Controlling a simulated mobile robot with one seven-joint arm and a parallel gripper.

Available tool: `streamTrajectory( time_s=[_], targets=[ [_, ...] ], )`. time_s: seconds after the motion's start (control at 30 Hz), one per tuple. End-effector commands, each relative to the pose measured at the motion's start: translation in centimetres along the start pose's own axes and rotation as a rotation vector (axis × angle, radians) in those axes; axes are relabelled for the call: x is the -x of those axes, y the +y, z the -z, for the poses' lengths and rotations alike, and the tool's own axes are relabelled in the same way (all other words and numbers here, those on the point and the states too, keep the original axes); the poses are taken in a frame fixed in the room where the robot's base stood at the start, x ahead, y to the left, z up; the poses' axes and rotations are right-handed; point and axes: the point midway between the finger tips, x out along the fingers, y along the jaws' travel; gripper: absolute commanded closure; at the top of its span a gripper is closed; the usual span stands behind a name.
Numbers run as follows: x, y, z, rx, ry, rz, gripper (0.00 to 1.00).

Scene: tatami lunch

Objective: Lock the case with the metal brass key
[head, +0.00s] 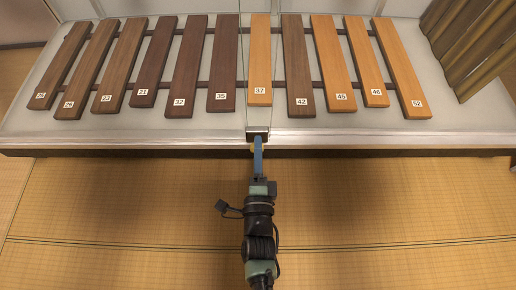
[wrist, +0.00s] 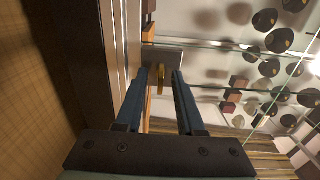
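The case (head: 330,137) is a wide display cabinet with glass panels and a pale metal front edge. A small dark lock (head: 257,131) sits at its front edge, where the panels meet. In the wrist view the lock (wrist: 163,54) is a grey metal block. The brass key (wrist: 161,82) sticks out of the lock towards me, its head seen edge-on. My gripper (wrist: 161,76) has its two blue fingers on either side of the key, with a visible gap on each side. In the head view my gripper (head: 258,148) is just in front of the lock, and the key is hidden.
Numbered wooden bars (head: 260,60) lie in a row inside the case. The wrist view shows several dark round pieces (wrist: 265,20) behind the glass. Folded brown slats (head: 470,45) stand at the right. The tatami floor (head: 120,215) in front is clear.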

Motion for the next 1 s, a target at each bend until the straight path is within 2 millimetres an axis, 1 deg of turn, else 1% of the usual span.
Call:
streamTrajectory(
  time_s=[0.17, 0.27, 0.37, 0.6, 0.7, 0.83, 1.0],
  targets=[
    [0.3, -0.1, 0.1, 0.000, 0.001, -0.001, 0.62],
    [1.4, -0.3, 0.1, 0.001, 0.001, -0.003, 0.62],
    [3.3, -0.4, 0.1, 0.001, 0.001, -0.006, 0.62],
    [8.7, -0.4, 0.1, 0.001, 0.000, -0.005, 0.62],
    [10.5, -0.3, 0.0, 0.001, 0.000, -0.005, 0.62],
    [12.1, -0.2, 0.0, 0.000, 0.000, -0.003, 0.62],
    [13.0, 0.0, 0.0, 0.000, 0.000, -0.001, 0.62]
  ],
)
